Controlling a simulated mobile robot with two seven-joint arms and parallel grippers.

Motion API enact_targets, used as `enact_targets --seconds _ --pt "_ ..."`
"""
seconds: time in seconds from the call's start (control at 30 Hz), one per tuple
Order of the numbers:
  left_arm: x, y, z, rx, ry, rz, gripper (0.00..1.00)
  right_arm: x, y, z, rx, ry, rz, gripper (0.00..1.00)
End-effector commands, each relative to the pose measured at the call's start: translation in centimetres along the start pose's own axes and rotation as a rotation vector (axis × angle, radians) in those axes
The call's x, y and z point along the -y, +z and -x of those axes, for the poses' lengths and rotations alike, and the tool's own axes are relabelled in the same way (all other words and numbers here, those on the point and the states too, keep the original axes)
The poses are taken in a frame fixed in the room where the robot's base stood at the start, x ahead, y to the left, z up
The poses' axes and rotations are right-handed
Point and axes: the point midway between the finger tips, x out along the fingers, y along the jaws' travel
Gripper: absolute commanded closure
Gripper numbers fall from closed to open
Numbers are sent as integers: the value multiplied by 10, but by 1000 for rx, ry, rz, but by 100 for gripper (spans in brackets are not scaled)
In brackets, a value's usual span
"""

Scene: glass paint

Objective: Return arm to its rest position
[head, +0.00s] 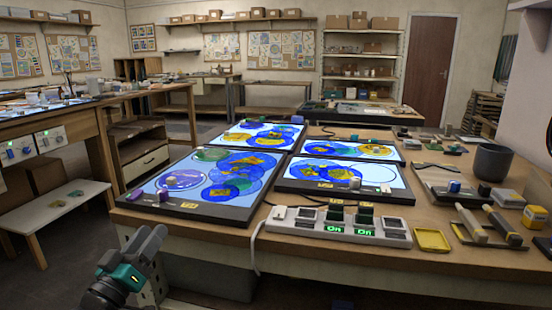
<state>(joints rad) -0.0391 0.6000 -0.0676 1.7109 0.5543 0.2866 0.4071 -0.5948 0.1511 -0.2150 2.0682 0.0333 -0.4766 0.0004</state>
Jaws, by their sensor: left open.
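My left gripper (146,240) is low at the left of the head view, in front of the worktable's front left corner. Its jaws are open and nothing shows between them. It is apart from the lit glass panels. My right gripper does not show; only a dark curved piece is cut off at the right edge, and I cannot tell what it is. The near left lit panel (245,212) carries blue, green and yellow glass pieces.
A white switch strip (284,226) with green "On" displays lies at the worktable's front edge (200,228). A yellow tray (432,239), a dark pot (492,161) and tools fill the right side. A white low bench (40,212) stands at left. Floor between the tables is open.

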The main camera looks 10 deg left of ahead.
Motion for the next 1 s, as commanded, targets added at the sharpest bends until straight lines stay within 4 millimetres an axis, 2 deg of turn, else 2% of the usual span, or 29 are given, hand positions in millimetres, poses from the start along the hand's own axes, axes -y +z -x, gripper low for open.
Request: enact_targets --seconds 0.03,0.1,0.2,0.3,0.4,0.57,0.6,1.0 --pt "-10 36 22 128 0 -70 52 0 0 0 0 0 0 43" --pt "-22 77 53 292 7 -177 52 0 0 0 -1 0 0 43" --pt "-35 123 101 500 28 -321 52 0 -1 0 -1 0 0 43" --pt "-46 155 147 672 55 -445 52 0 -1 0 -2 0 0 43" --pt "-55 177 191 820 88 -554 52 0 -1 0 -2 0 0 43" --pt "-68 197 259 1034 148 -717 52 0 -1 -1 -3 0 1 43" --pt "-73 200 262 1042 141 -713 52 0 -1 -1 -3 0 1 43" --pt "-137 221 239 946 -18 -388 52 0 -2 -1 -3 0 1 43"
